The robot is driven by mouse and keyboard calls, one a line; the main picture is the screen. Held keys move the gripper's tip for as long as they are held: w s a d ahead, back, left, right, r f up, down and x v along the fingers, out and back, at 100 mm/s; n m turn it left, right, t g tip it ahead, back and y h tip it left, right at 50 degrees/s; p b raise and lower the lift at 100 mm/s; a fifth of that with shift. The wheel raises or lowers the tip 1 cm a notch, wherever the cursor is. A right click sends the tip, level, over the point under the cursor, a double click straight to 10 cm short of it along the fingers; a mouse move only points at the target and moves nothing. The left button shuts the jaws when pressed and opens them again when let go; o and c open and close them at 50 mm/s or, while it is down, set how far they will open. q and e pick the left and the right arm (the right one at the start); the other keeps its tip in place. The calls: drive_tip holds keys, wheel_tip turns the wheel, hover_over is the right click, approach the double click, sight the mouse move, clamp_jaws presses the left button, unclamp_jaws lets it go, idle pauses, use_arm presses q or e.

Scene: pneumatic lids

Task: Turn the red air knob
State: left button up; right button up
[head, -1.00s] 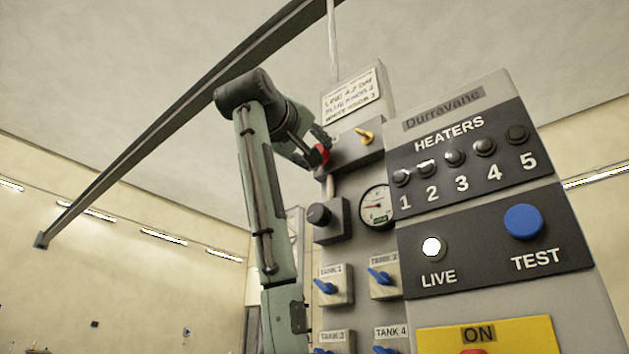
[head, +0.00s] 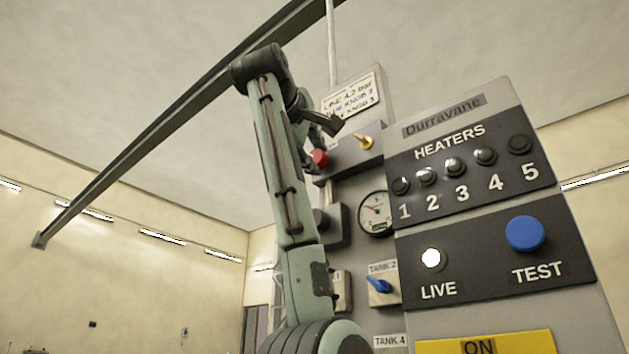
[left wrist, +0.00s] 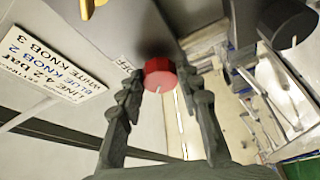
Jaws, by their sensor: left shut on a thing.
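The red air knob (head: 320,158) is a short round knob on the left side of a dark box at the top of the panel. In the left wrist view the red knob (left wrist: 160,73) has a pale line on its face and sits between my two fingertips. My left gripper (left wrist: 160,82) is shut on it, one finger on each side. In the head view the left gripper (head: 325,124) shows dark beside the knob, partly hidden by my arm. My right gripper is in neither view.
A yellow knob (head: 364,142) and a round gauge (head: 376,213) are close by. A paper label (head: 350,95) stands above them. The heater panel (head: 460,165) with several knobs and a blue TEST button (head: 524,233) are to the right. Tank switches (head: 379,286) are below.

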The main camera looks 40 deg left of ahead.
use_arm(q)
drive_tip(key=o, duration=1.2)
drive_tip(key=shift+c, duration=0.2)
drive_tip(key=v, duration=1.2)
